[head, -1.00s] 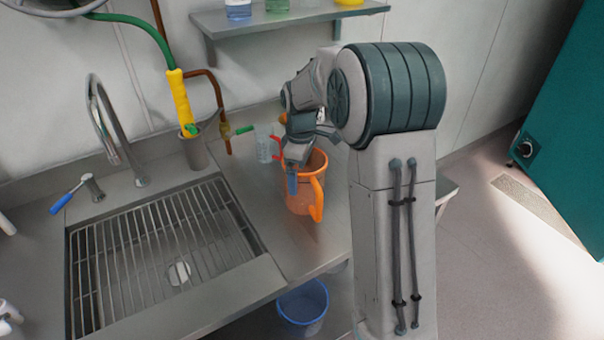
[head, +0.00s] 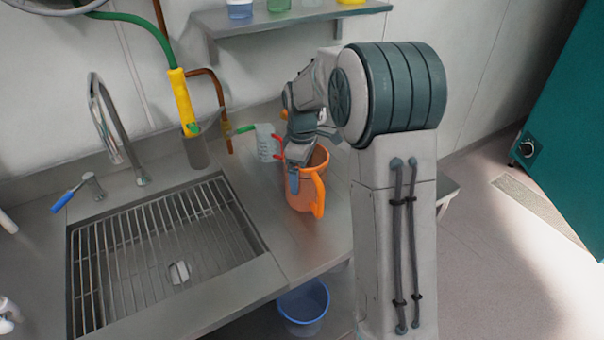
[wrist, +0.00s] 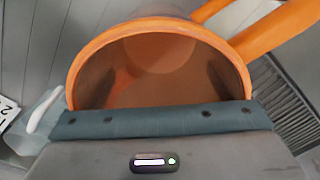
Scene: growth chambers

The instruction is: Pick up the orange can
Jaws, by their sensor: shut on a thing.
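The orange can (head: 306,193) is a bucket-like vessel with an orange handle on its front right side. It appears upright at the right end of the steel counter. My gripper (head: 293,180) is at its left rim in the head view and is shut on it. In the wrist view the open mouth of the can (wrist: 160,40) fills the middle, with its rim running behind the gripper's edge. The inside looks empty. My fingertips are hidden in the wrist view. I cannot tell whether the can's base touches the counter.
A clear measuring jug (head: 267,143) with a red handle stands just behind the can. A sink with a wire rack (head: 160,240) lies to the left. A blue bucket (head: 303,305) is below the counter's front edge. A shelf (head: 290,22) hangs above.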

